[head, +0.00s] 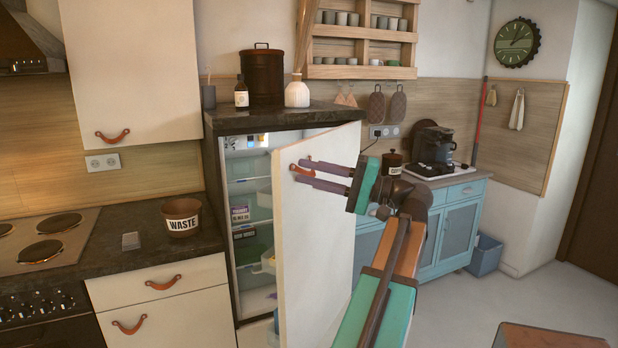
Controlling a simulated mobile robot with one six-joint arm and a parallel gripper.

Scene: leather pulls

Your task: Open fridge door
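The fridge (228,215) stands under a dark counter top, and its cream door (318,240) is swung partly open toward me. Its lit shelves show to the left of the door. A brown leather pull (294,168) is on the upper part of the door's outer face. My gripper (300,171) reaches in from the right, its two purple fingers spread apart with a gap between them. The fingertips are right at the pull and overlap it in the picture. Whether they touch the pull or have it between them is hard to tell.
A stove (45,245) and a dark counter (130,250) with a waste pot (182,217) are on the left. A blue cabinet (455,225) stands behind the door on the right, with a blue bin (485,256) beside it. The floor (470,300) at right is mostly clear.

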